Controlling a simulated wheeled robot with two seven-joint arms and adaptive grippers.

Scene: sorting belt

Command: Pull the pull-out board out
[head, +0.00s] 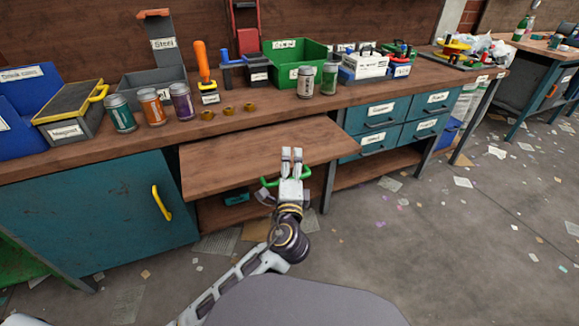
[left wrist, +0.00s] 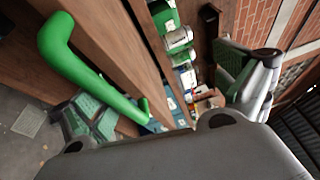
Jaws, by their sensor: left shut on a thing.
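The wooden pull-out board (head: 250,150) sticks out well past the bench front, flat and level. A green handle (head: 270,183) is on its front edge, and it also shows large in the left wrist view (left wrist: 85,70). My left gripper (head: 291,158) is at the handle, at the board's front edge, and is shut on it. The fingers cover the middle of the handle in the head view. My right gripper is not in view.
The workbench (head: 385,92) carries several cans, a green bin (head: 295,62), and a grey Steel bin (head: 150,80). A blue cabinet door (head: 95,225) with a yellow handle is left of the board; blue drawers (head: 380,112) are right. The floor in front has only scraps.

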